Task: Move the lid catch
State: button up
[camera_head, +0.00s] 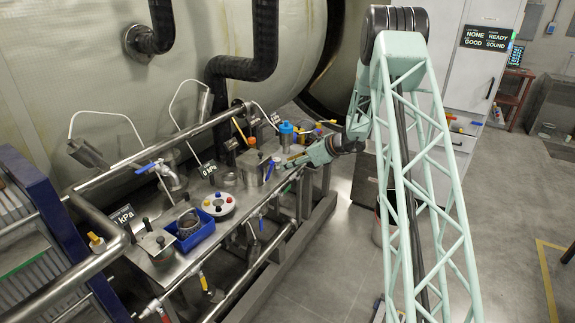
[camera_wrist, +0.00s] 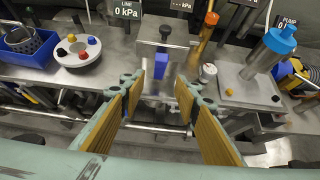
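A metal box with a flat lid and a dark round knob (camera_wrist: 166,32) stands on the steel bench, in the upper middle of the wrist view. A blue upright piece (camera_wrist: 161,66), which looks like the lid catch, is on the box's near side; it also shows in the head view (camera_head: 270,168). My gripper (camera_wrist: 160,96) is open, its two padded fingers apart and nothing between them. The blue piece lies just ahead of the gap between the fingertips. In the head view my gripper (camera_head: 300,159) is over the bench, just right of the box. I cannot tell whether it touches anything.
A blue tray (camera_head: 197,238) with a mesh cup and a white disc (camera_head: 218,205) with coloured knobs are left along the bench. A blue-capped cylinder (camera_wrist: 280,38) stands to the right. A rail runs along the bench's front edge.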

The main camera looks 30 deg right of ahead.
jog(key=shift+f, duration=0.1)
jog(key=c, duration=0.5)
jog(key=shift+a+f+m, duration=0.2)
jog(key=shift+f+m, duration=0.1)
jog(key=shift+f, duration=0.1)
grip_shut()
notch_tip(320, 180, down, 9)
jog(key=m+t+y+b, duration=0.1)
jog(key=m+t+y, duration=0.4)
jog(key=m, duration=0.6)
jog(key=s+d+f+m+t+y+b, duration=0.1)
jog(key=s+d+f+m+t, duration=0.2)
jog(key=s+m+t, duration=0.1)
jog(key=shift+s+d+m+t, duration=0.3)
jog(key=shift+s+m, duration=0.55)
jog(key=shift+m, duration=0.35)
